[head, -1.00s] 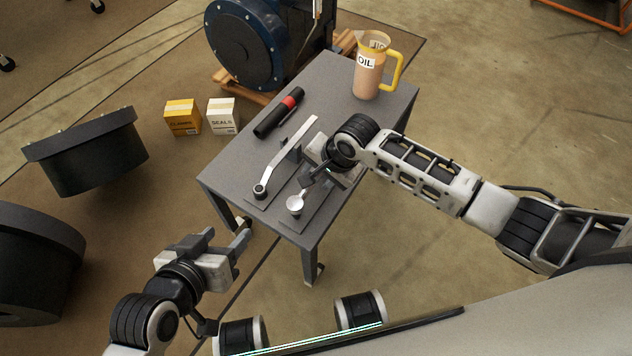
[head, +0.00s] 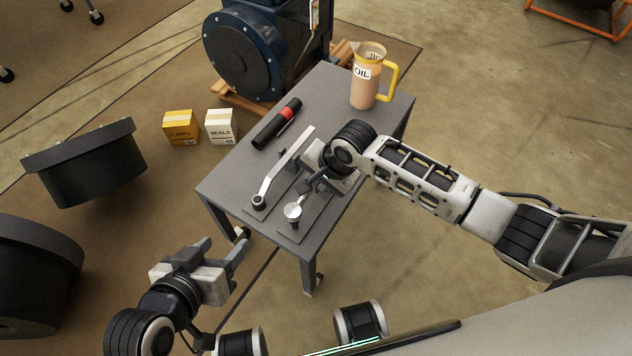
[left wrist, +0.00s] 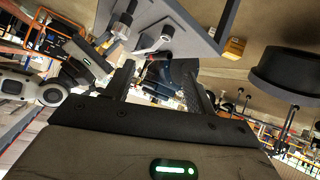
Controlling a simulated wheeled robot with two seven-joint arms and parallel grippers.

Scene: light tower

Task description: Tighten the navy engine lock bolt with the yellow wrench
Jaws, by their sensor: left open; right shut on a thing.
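The navy engine (head: 240,50) stands beyond the table, its round flange facing left; I cannot make out the lock bolt. A long silver wrench (head: 286,168) lies on the grey table with its dark round end toward me. My right gripper (head: 318,186) is shut on a second tool (head: 293,211) with a round silver head, right of the long wrench; the gripper hides most of its handle. I see no yellow on either tool. My left gripper (head: 222,246) is open and empty, left of the table's near end; its spread fingers show in the left wrist view (left wrist: 158,82).
On the table (head: 228,180) are a black-and-red flashlight (head: 276,124) and an oil jug (head: 366,78) with a yellow handle. Yellow (head: 181,127) and white (head: 220,127) boxes stand on the floor to the left, near large black round parts (head: 85,165).

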